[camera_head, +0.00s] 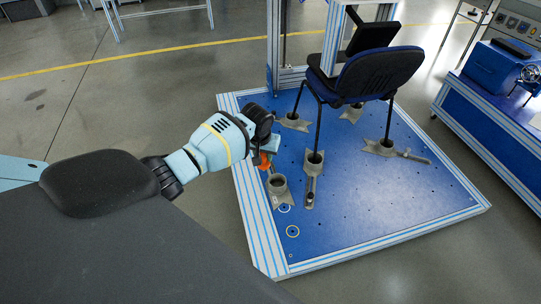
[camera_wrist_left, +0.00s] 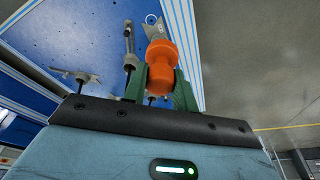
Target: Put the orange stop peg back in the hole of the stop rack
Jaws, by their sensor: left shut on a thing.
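The orange stop peg (camera_head: 264,161) shows partly at the tip of my left gripper (camera_head: 268,158), which is over the left part of the blue platform. In the left wrist view the peg (camera_wrist_left: 160,62) stands out between the two green fingers of my left gripper (camera_wrist_left: 160,92), which are shut on it. Its lower end is hidden between the fingers. A grey holder with a round open socket (camera_head: 278,184) stands on the platform just below the gripper in the head view. I cannot tell for sure whether it is the stop rack. My right gripper is not in view.
A blue-seated chair (camera_head: 378,73) stands on the platform (camera_head: 400,205) with its legs in grey cup-shaped feet. A blue workbench (camera_head: 490,110) stands at the right. The platform's front right is clear.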

